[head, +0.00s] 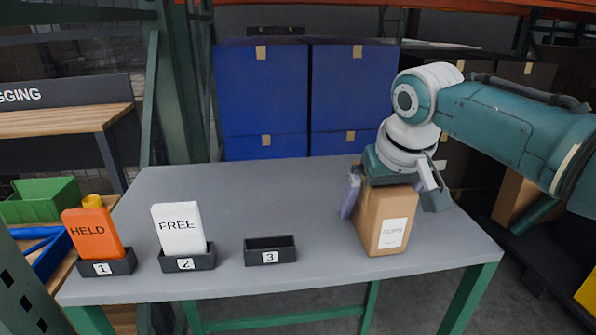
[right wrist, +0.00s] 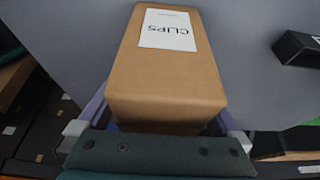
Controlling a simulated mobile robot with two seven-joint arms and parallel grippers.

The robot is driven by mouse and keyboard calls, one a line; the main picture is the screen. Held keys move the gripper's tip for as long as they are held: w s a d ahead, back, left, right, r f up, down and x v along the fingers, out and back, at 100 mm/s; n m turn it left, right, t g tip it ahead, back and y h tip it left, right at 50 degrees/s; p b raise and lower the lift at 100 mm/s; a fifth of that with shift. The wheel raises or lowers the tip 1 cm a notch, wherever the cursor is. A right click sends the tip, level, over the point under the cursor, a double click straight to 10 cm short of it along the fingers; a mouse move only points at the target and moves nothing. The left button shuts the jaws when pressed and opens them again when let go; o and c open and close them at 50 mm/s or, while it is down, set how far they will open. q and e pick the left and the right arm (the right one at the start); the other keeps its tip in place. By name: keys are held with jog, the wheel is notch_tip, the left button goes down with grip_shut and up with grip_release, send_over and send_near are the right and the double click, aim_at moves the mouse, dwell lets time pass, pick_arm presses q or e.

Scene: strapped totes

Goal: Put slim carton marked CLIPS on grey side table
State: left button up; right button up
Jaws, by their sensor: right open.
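The slim brown carton (head: 372,222) stands upright on the grey table (head: 235,195), near its right end. A white label faces the front; in the right wrist view the carton (right wrist: 165,80) reads CLIPS. My right gripper (head: 392,190) is above the carton, pointing down, with its fingers on either side of the carton's upper part. It is open; the right wrist view shows the carton between the fingers of the gripper (right wrist: 163,122). Whether a finger touches the carton I cannot tell. My left gripper is not in view.
Along the front edge stand holder 1 (head: 108,268) with an orange HELD card (head: 92,233), holder 2 (head: 186,264) with a white FREE card (head: 178,230), and empty holder 3 (head: 270,257). Blue boxes (head: 262,90) stand behind. The table's middle and back are clear.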

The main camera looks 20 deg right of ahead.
aim_at(392, 187)
jog(key=p+v, duration=0.3)
jog(key=v, duration=0.8)
jog(key=shift+s+r, duration=0.25)
jog(key=shift+r, duration=0.3)
jog(key=shift+a, duration=0.1)
